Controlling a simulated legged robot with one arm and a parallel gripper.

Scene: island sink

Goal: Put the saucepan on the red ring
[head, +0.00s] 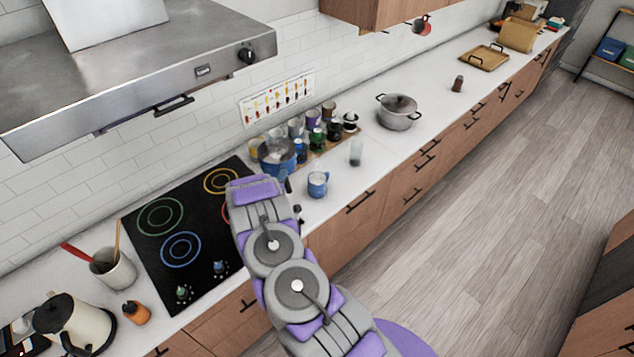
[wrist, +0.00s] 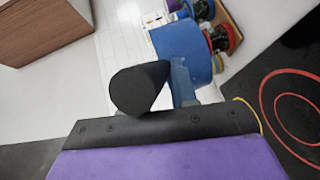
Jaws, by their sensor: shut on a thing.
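The blue saucepan (head: 280,166) is at the cooktop's right back corner, in front of the jars, in the head view. In the wrist view its blue side (wrist: 183,46) is beyond my gripper (wrist: 160,108), with its thick black handle (wrist: 138,86) pointing at the camera. My gripper is shut on the handle. I cannot tell whether the pan touches the counter. The red ring (head: 226,212) is mostly hidden behind my arm in the head view. It shows at the right in the wrist view (wrist: 298,116).
The black cooktop (head: 200,260) also has yellow, green and blue rings, all bare. A blue mug (head: 318,184), a glass (head: 356,152) and several jars (head: 314,119) stand right of the saucepan. The range hood (head: 150,85) overhangs the cooktop.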

